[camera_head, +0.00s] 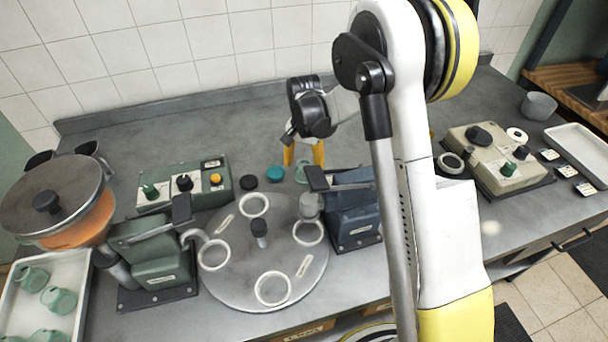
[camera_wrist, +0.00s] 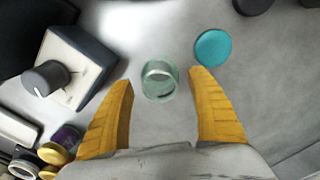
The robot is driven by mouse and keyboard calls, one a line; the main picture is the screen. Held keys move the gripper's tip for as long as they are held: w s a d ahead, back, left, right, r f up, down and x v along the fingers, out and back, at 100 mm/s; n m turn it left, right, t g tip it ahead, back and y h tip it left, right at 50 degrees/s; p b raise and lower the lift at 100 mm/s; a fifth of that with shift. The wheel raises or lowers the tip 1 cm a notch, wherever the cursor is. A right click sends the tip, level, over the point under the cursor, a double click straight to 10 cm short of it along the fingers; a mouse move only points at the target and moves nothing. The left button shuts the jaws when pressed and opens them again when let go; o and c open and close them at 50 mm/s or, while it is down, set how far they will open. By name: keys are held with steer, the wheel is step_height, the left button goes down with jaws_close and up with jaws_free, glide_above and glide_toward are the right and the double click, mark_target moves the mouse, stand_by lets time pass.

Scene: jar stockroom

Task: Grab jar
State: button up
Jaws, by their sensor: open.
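A clear greenish glass jar (camera_wrist: 160,80) stands on the grey counter in the wrist view. My gripper (camera_wrist: 162,92) is open, with its two yellow fingers apart and the jar between and slightly beyond the fingertips. The fingers do not appear to be closed on it. In the head view the jar (camera_head: 302,172) shows as a pale green shape by my gripper (camera_head: 304,158), partly hidden by the yellow fingers. Several similar green glass jars (camera_head: 58,299) are in a white tray at the lower left.
A teal lid (camera_wrist: 213,48) lies right of the jar, and a dark lid (camera_head: 249,182) lies farther left in the head view. A round turntable (camera_head: 235,275) with white rings is in front. A blue-grey machine (camera_head: 352,215) stands close by. The counter behind is clear.

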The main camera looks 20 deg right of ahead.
steer(key=c, duration=1.4)
